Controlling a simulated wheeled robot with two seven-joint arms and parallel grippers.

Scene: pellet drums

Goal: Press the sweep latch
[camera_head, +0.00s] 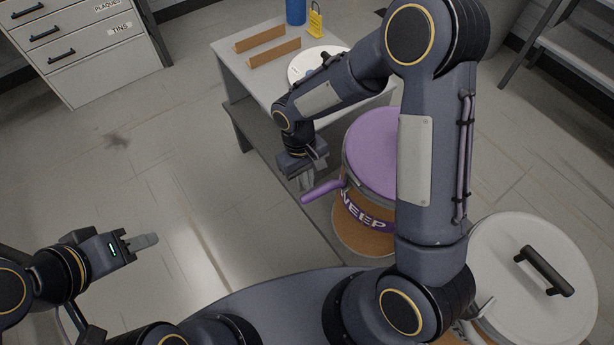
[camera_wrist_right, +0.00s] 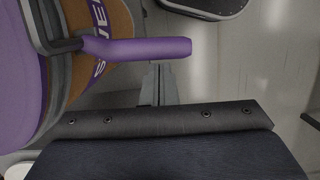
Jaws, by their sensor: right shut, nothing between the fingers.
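The sweep drum (camera_head: 363,222) is brown with a purple lid (camera_head: 375,150) and a purple band lettered "WEEP", partly hidden by my right arm. Its latch is a purple handle (camera_head: 322,192) sticking out to the left from the rim. In the right wrist view the latch handle (camera_wrist_right: 140,49) runs across the upper middle. My right gripper (camera_head: 307,184) is shut and empty, right beside the handle. Its fingers (camera_wrist_right: 157,82) end at the handle's lower edge in the wrist view; I cannot tell whether they touch. My left gripper (camera_head: 145,241) looks shut and empty, far left over the floor.
A white-lidded drum (camera_head: 530,250) with a black handle stands at lower right. A grey table (camera_head: 238,72) behind holds wooden strips (camera_head: 274,52), a white round piece (camera_head: 305,64), a blue cylinder (camera_head: 295,12) and a yellow tag (camera_head: 315,22). Drawers (camera_head: 85,45) stand back left. Left floor is free.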

